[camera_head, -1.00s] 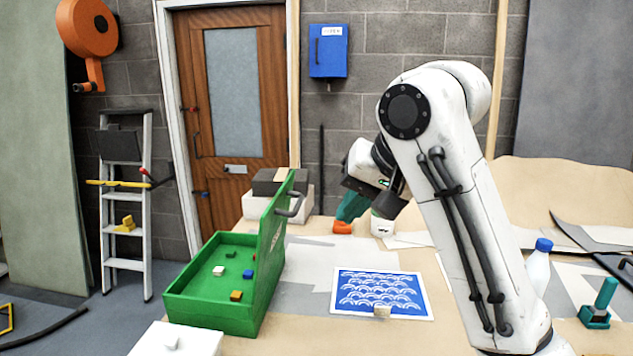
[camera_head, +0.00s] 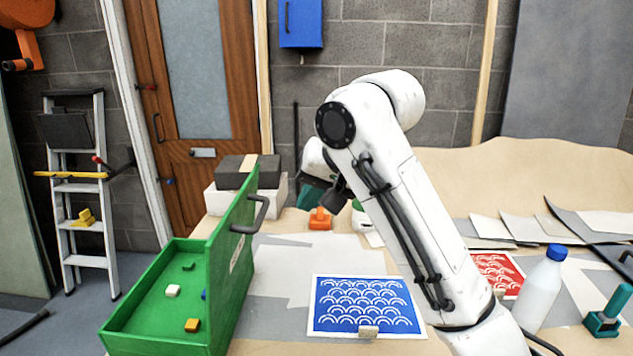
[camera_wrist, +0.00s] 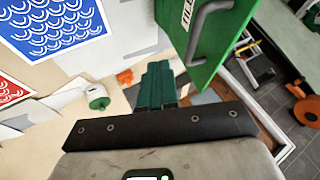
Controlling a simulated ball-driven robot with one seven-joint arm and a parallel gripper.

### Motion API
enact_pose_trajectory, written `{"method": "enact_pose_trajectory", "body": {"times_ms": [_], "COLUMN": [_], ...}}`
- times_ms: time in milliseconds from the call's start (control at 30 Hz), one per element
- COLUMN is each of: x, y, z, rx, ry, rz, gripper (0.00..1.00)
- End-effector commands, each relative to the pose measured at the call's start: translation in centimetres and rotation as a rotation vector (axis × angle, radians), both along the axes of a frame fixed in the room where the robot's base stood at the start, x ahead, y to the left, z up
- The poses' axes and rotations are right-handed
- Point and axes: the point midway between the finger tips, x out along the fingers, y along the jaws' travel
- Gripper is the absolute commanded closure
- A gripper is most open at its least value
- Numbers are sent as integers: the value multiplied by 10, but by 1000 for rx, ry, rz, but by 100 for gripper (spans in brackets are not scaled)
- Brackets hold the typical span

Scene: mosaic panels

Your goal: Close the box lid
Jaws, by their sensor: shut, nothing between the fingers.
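The green box (camera_head: 150,345) stands at the left of the table in the head view, with small coloured blocks inside. Its lid (camera_head: 232,262) stands nearly upright along the box's right side, so the box is open. A dark grey handle (camera_head: 257,212) sits on the lid's right-hand face. My gripper (camera_head: 307,196) is to the right of the lid and beyond it, partly hidden by my wrist. In the wrist view its teal fingers (camera_wrist: 157,85) are shut and empty. The lid (camera_wrist: 232,45) and handle (camera_wrist: 200,25) appear just right of the fingers, with a visible gap.
A blue patterned panel (camera_head: 362,300) lies right of the box, with a red panel (camera_head: 497,270) farther right. A blue-capped bottle (camera_head: 540,290) and a teal-handled tool (camera_head: 607,312) stand at the right. An orange object (camera_head: 320,220) and stacked boxes (camera_head: 245,172) are at the back.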

Motion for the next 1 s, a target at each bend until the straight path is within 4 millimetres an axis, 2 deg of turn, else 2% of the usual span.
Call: {"method": "enact_pose_trajectory", "body": {"times_ms": [200, 300, 500, 1000], "x": [17, 17, 18, 18], "y": [19, 36, 55, 61], "z": [-34, -32, -34, -34], "rx": [-3, -2, 0, 0], "ry": [2, -2, 0, 0], "rz": [0, 3, 1, 1], "gripper": [100, 100, 100, 100]}}
